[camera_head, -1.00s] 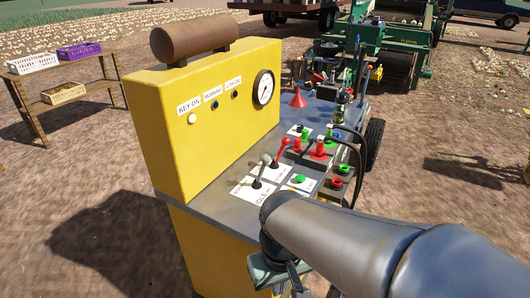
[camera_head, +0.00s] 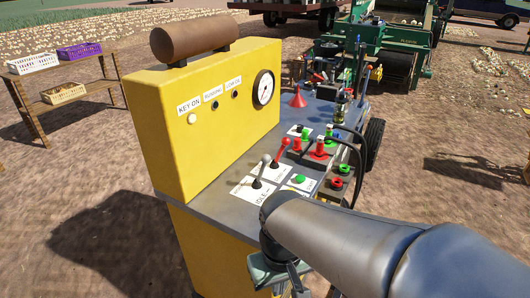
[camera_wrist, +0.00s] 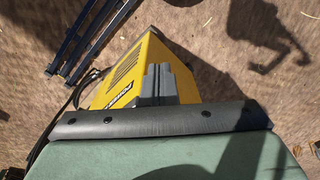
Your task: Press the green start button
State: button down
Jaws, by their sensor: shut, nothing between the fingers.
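The green start button (camera_head: 299,179) sits on a white label plate on the grey deck of the yellow control console (camera_head: 165,150). It is to the right of the lever with the grey knob (camera_head: 262,168) and in front of the lever with the red knob. My gripper (camera_head: 284,288) hangs at the near edge of the console, below the deck and nearer to me than the button, apart from it. Its fingertips run out of the bottom of the head view. In the wrist view the shut dark fingers (camera_wrist: 162,85) point at the yellow console side (camera_wrist: 128,75); the button does not show there.
Red and green fittings with black hoses (camera_head: 322,148) stand behind and right of the button. A red funnel (camera_head: 298,99) stands farther back. A gauge (camera_head: 263,88) is on the upright panel. Open ground lies left, with a crate rack (camera_head: 65,85).

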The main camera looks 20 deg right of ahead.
jog(key=w+d+r+m+t+y+p, duration=0.1)
jog(key=w+d+r+m+y+p, duration=0.3)
jog(key=w, duration=0.8)
jog(key=w+d+r+m+t+p, duration=0.1)
jog(key=w+r+m+t+p, duration=0.15)
jog(key=w+m, duration=0.7)
jog(key=w+d+f+m+t+p, duration=0.2)
jog(key=w+d+m, duration=0.2)
jog(key=w+d, duration=0.5)
jog(key=w+d+f+m+t+p, duration=0.2)
jog(key=w+d+m, duration=0.3)
jog(key=w+d, duration=0.5)
jog(key=shift+d+f+t+h+p, duration=0.4)
jog(key=shift+d+f+p, duration=0.35)
jog(key=shift+d, duration=0.35)
jog(key=shift+w, duration=0.1)
